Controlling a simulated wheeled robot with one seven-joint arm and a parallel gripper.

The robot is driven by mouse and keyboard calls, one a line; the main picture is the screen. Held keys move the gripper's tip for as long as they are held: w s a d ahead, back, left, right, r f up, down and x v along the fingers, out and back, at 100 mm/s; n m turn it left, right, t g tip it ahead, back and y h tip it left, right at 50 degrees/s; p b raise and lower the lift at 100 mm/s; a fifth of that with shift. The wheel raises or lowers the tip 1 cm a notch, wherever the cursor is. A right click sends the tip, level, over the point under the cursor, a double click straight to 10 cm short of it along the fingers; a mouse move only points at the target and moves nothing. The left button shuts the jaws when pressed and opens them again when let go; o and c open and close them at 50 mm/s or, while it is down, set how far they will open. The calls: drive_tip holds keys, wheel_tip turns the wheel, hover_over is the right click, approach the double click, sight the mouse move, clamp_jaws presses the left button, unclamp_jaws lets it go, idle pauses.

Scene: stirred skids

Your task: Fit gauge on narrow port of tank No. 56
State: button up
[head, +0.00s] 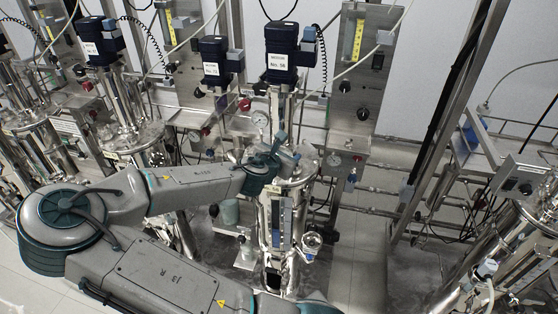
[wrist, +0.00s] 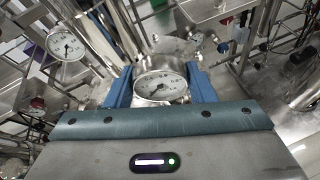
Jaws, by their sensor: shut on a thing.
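My gripper (head: 288,158) is at the top of the steel tank (head: 296,218) under the dark blue motor (head: 280,45), whose label appears to read No. 56. In the wrist view its two blue fingers (wrist: 160,88) are shut on a round white-dialled gauge (wrist: 160,84), which faces the camera. The shiny tank top (wrist: 172,48) shows just behind the gauge. The narrow port is not clearly visible, and I cannot tell whether the gauge touches it. In the head view the held gauge cannot be made out behind the gripper.
A steel control panel (head: 358,75) stands behind right. Similar tanks stand left and right.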

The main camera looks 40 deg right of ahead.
drive_tip(key=d, duration=0.1)
drive_tip(key=d+b, duration=0.1)
drive_tip(key=w+d+f, duration=0.1)
drive_tip(key=d, duration=0.1)
idle(0.3)
drive_tip(key=shift+s+a+r, duration=0.1)
idle(0.4)
drive_tip(key=shift+f+b, duration=0.35)
drive_tip(key=shift+f, duration=0.05)
idle(2.1)
drive_tip(key=o, duration=1.1)
drive_tip(key=shift+s, duration=0.1)
drive_tip(key=shift+w+r, duration=0.2)
drive_tip(key=shift+r, duration=0.05)
